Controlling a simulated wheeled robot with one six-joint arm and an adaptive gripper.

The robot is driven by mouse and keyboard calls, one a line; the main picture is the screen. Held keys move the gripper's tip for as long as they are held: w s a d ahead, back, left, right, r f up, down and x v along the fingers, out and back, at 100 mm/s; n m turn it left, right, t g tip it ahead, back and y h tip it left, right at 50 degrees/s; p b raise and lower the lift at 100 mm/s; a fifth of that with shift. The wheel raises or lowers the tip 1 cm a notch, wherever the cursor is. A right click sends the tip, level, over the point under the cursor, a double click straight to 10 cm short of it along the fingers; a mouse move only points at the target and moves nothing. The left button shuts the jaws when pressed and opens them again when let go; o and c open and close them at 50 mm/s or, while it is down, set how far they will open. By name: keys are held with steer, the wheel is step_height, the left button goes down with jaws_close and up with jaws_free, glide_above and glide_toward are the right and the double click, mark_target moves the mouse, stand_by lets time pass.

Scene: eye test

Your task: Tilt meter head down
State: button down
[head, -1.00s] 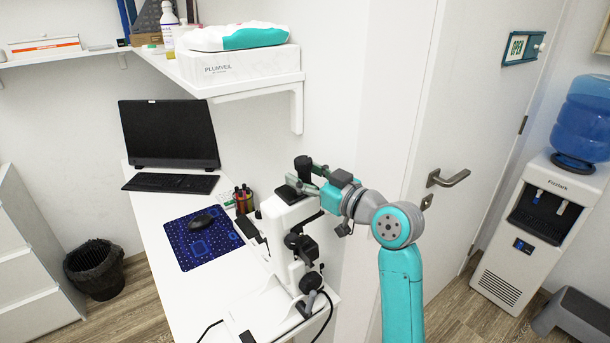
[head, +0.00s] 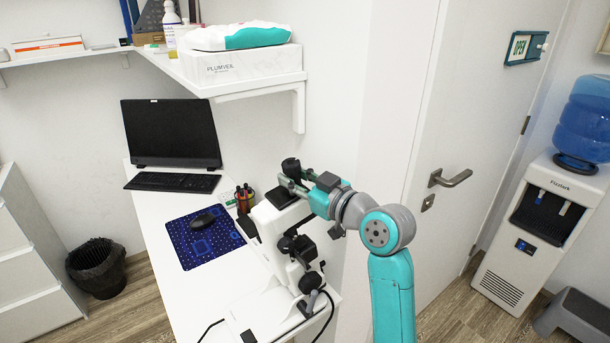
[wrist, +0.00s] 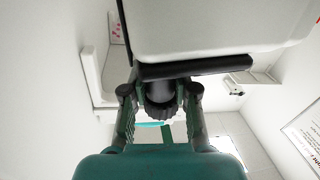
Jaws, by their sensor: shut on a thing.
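The white meter (head: 266,222) stands on the desk, and its head leans over to the left. Its black eyepiece (head: 291,167) sticks up at the top of the head. My gripper (head: 293,181) is at that eyepiece, with its fingers around it from the right. In the wrist view the gripper (wrist: 160,97) has one finger on each side of the black round part (wrist: 160,92), shut on it, just below the white housing (wrist: 215,22). The far side of the eyepiece is hidden in the wrist view.
A shelf (head: 245,88) hangs above. A wall and door (head: 465,120) are to the right.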

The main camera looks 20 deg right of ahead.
steer(key=s+a+f+n, duration=0.2)
steer(key=s+a+n, duration=0.1)
steer(key=a, duration=0.7)
steer(key=s+a+f+n+h, duration=0.1)
steer(key=s+a+f+n, duration=0.2)
steer(key=a, duration=0.6)
steer(key=shift+s+a+n+g, duration=0.2)
steer(key=shift+a+n+g, duration=0.1)
steer(key=shift+a, duration=0.05)
steer(key=c, duration=0.9)
jaws_free()
steer(key=shift+a, duration=0.2)
steer(key=shift+o, duration=0.2)
steer(key=shift+d, duration=0.1)
steer(key=v, duration=0.7)
steer(key=shift+s, duration=0.25)
